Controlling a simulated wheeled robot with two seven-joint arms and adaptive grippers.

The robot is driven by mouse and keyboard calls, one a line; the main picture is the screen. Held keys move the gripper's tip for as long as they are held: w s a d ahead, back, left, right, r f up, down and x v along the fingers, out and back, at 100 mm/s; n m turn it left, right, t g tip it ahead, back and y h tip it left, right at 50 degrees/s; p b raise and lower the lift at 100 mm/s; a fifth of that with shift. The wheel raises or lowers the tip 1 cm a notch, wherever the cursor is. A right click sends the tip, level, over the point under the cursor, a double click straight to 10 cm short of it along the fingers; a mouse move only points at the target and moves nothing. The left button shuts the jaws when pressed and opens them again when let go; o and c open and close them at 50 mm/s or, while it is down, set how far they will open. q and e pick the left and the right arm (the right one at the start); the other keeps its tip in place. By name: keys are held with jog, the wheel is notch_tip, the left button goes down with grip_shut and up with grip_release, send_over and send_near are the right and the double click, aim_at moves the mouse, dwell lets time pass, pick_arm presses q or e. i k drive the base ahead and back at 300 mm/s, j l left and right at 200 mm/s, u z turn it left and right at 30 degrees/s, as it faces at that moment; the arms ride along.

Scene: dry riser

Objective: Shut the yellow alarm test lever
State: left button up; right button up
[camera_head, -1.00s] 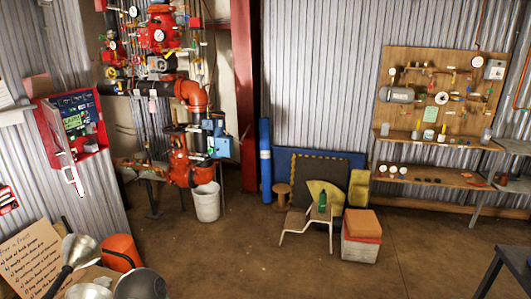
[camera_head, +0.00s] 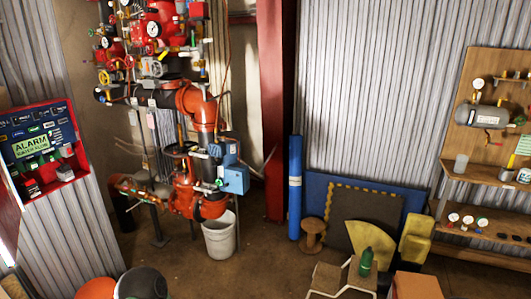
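The red riser pipework (camera_head: 197,105) stands at the left of centre in the head view, with red valves and white gauges at its top. A small yellow lever (camera_head: 168,53) shows among the upper fittings, slanted. It is too small to tell whether this is the alarm test lever or whether it is open or shut. A yellow handwheel (camera_head: 103,77) sits to its left. Neither of my grippers is in view.
A red alarm panel (camera_head: 70,172) hangs on the left wall. A white bucket (camera_head: 219,240) stands below the riser. A blue roll (camera_head: 295,190), a wooden spool (camera_head: 313,235) and a green bottle (camera_head: 366,262) are to the right. Some floor before the riser is clear.

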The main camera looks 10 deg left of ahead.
aim_at(165, 52)
jog(key=i+j+u, duration=0.2)
jog(key=i+u, duration=0.7)
jog(key=i, duration=0.15)
jog(key=i+j+z, duration=0.1)
jog(key=i+j, duration=0.2)
jog(key=i+j+z, duration=0.15)
jog(key=i+j, duration=0.15)
jog(key=j, duration=0.15)
jog(key=i+j+z, duration=0.1)
jog(key=i+j, duration=0.2)
jog(key=j, duration=0.15)
